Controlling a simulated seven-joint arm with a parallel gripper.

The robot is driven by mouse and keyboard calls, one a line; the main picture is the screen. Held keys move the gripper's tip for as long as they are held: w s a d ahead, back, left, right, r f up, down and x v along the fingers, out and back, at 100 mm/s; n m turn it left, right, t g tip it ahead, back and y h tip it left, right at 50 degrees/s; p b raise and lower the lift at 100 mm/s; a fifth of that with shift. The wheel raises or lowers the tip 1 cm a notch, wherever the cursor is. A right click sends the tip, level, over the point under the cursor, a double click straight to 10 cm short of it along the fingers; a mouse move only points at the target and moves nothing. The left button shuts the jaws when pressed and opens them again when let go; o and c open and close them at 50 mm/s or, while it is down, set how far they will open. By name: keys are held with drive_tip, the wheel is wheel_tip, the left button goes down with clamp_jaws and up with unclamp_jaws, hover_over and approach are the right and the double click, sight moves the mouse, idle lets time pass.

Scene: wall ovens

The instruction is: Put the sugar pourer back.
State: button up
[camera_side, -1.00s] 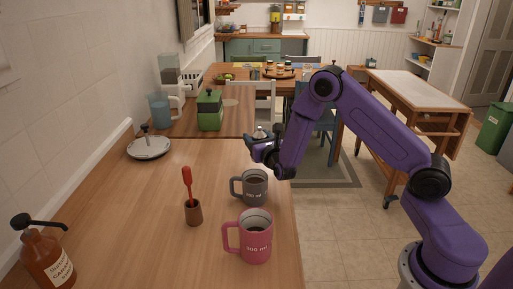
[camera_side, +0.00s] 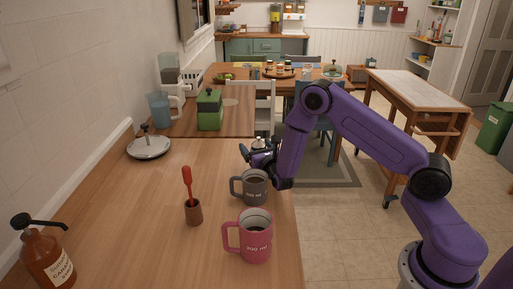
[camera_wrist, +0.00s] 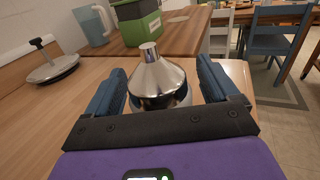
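The sugar pourer (camera_wrist: 160,75) has a shiny metal cone top and a darker lower body. In the wrist view it is upright between the two fingers of my gripper (camera_wrist: 160,90), with a narrow gap on each side. Its base is hidden by my gripper. In the side view only the pourer's metal top (camera_side: 262,141) shows, behind my gripper (camera_side: 250,155), near the counter's right edge. My gripper is open around the pourer. A pale round spot (camera_side: 231,102) lies on the farther counter, and it also shows in the wrist view (camera_wrist: 179,19).
A grey mug (camera_side: 254,188) stands just in front of my gripper, with a pink mug (camera_side: 256,240) nearer. A green canister (camera_side: 210,112), blue pitcher (camera_side: 159,108) and pot lid (camera_side: 149,148) stand farther back and left. A red-handled utensil in a brown holder (camera_side: 193,212) is left of the mugs.

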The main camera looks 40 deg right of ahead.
sight(260, 142)
drive_tip(key=shift+r, duration=0.15)
drive_tip(key=v, duration=0.3)
drive_tip(key=shift+s+a, duration=0.1)
drive_tip(key=shift+s, duration=0.05)
wheel_tip(260, 142, up, 5)
drive_tip(key=shift+r, duration=1.15)
drive_tip(key=s+r+m+g+h, duration=0.35)
drive_tip(key=s+m+g, duration=0.45)
drive_tip(key=s+m, duration=0.45)
drive_tip(key=s+a+f+m+g+y, duration=0.1)
drive_tip(key=s+a+m+g+y, duration=0.2)
drive_tip(key=s, duration=1.1)
drive_tip(key=s+a+f+m+g+y, duration=0.1)
drive_tip(key=s+a+m+g+y, duration=0.2)
drive_tip(key=s, duration=1.1)
drive_tip(key=a+g+y, duration=0.2)
drive_tip(key=a+y, duration=0.3)
drive_tip(key=shift+s+a, duration=0.3)
